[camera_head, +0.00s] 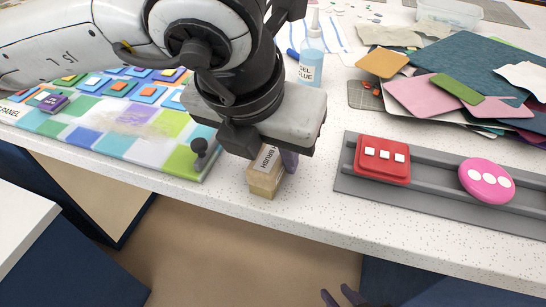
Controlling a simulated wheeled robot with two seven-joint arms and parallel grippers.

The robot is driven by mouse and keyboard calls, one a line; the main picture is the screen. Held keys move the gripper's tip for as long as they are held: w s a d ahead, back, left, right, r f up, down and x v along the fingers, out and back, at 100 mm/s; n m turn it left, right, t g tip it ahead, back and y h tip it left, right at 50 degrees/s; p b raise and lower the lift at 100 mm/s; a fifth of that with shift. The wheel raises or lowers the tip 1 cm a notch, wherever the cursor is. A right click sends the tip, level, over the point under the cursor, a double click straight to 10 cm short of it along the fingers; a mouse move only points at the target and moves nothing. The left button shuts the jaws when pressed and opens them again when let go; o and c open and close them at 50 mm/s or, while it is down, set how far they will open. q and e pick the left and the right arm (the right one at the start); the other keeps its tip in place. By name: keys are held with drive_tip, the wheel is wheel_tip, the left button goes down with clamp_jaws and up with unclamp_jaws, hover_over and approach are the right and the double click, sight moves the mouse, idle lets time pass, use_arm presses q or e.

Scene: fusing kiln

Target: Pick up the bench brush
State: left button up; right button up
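My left gripper (276,157) is right over the brush, with one greyish-purple finger showing along the brush's right side. The other finger is hidden, so whether it grips the brush cannot be told. My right gripper (341,297) shows only as dark fingertips, spread apart and empty, at the bottom edge, below the table's front edge and away from the brush.
A patterned glass panel (140,118) with coloured tiles lies left of the brush. A grey rail (430,182) with a red square piece (382,160) and a pink disc (486,180) is at the right. A glue bottle (311,60) stands behind. Coloured sheets (450,60) are stacked back right.

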sight(273, 150)
use_arm(q)
drive_tip(key=shift+c, duration=1)
drive_tip(key=shift+r+p, duration=0.3)
drive_tip(key=shift+p, duration=0.3)
drive_tip(key=shift+r+p, duration=0.35)
drive_tip(key=shift+p, duration=0.25)
wheel_tip(273, 150, up, 9)
drive_tip(key=shift+f+b, duration=0.1)
drive_tip(key=shift+b, duration=0.2)
drive_tip(key=shift+r, duration=0.2)
